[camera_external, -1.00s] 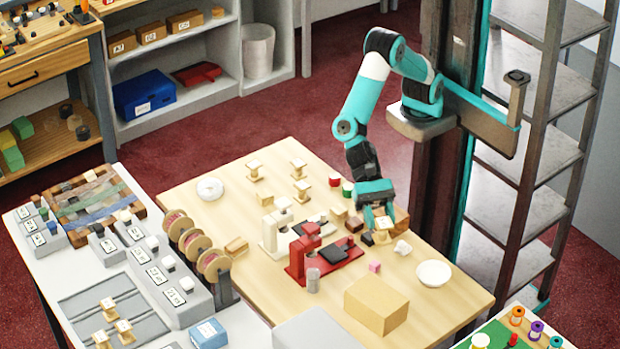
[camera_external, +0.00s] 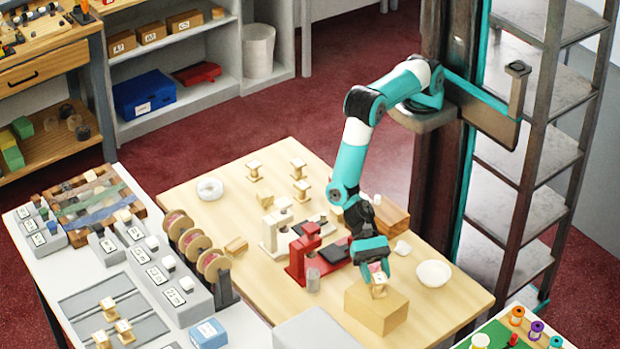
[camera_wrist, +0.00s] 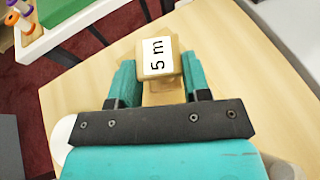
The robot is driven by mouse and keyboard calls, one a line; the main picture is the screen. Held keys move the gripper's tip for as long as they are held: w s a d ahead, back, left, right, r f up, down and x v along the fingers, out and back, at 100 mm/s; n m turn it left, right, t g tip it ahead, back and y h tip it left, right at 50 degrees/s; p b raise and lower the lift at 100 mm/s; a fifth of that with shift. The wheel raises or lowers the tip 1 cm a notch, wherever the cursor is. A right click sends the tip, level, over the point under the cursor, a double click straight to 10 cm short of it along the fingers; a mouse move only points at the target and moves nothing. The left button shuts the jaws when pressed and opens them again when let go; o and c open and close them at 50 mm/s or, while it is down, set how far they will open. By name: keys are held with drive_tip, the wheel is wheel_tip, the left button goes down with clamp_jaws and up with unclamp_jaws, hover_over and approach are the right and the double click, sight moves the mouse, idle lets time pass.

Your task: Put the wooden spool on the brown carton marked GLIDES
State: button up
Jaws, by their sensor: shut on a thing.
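My gripper (camera_external: 374,268) is shut on a wooden spool (camera_external: 379,285), over the brown carton (camera_external: 378,313). In the wrist view the spool (camera_wrist: 158,58) sits between the two teal fingers (camera_wrist: 158,80), its white label reading "5 m". In the external view the spool overlaps the carton's top; I cannot tell whether it touches. No marking shows on the carton's visible sides.
A white bowl (camera_external: 433,273) stands right of my gripper. Similar spools (camera_external: 255,171) stand at the table's back.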

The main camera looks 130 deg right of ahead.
drive_tip(key=shift+f, duration=0.25)
drive_tip(key=shift+f, duration=0.25)
drive_tip(key=o, duration=1)
drive_tip(key=shift+r, duration=0.15)
